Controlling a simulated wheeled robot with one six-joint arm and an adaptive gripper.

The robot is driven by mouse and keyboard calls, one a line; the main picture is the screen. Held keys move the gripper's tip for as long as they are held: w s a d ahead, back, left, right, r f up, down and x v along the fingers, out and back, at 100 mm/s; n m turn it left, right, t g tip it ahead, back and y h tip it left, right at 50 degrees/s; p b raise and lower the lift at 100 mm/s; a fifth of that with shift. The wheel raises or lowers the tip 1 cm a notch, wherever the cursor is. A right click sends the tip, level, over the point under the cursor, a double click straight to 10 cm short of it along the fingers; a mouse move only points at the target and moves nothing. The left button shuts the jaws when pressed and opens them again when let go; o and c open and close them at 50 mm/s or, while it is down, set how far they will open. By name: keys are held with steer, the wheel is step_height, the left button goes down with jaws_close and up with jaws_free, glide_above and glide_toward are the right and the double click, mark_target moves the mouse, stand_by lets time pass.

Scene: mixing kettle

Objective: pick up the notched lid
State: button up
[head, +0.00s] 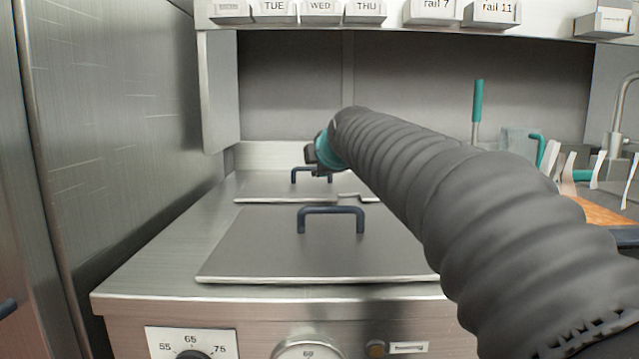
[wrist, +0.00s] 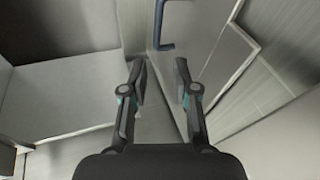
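The notched lid (head: 285,190) is a flat grey metal plate at the back of the counter in the head view, with a dark blue bar handle (head: 311,170). A notch shows at its right front, and my arm hides part of its right side. My gripper (head: 314,158) is at the handle's height in the picture, partly hidden by my arm; I cannot tell its distance from the handle. In the wrist view my gripper (wrist: 160,78) is open, with nothing between its fingers. A blue handle (wrist: 163,24) on a grey lid shows beyond the fingertips; which lid is unclear.
A larger front lid (head: 260,250) with its own dark blue handle (head: 331,212) lies nearer on the counter. A metal wall (head: 110,120) stands at left, and a labelled shelf (head: 390,25) hangs above. Utensils and a teal-handled tool (head: 477,102) stand at right.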

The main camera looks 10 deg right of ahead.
mark_target(312, 169)
steer(key=x, duration=0.5)
steer(key=d+x, duration=0.1)
steer(key=x, duration=0.1)
steer(key=shift+w+f+p, duration=0.1)
steer(key=shift+w+p, duration=0.15)
steer(key=shift+p, duration=0.05)
steer(key=shift+p+x, duration=0.4)
steer(key=shift+x, duration=2)
steer(key=shift+d, duration=0.15)
jaws_close()
steer(key=shift+r, duration=0.2)
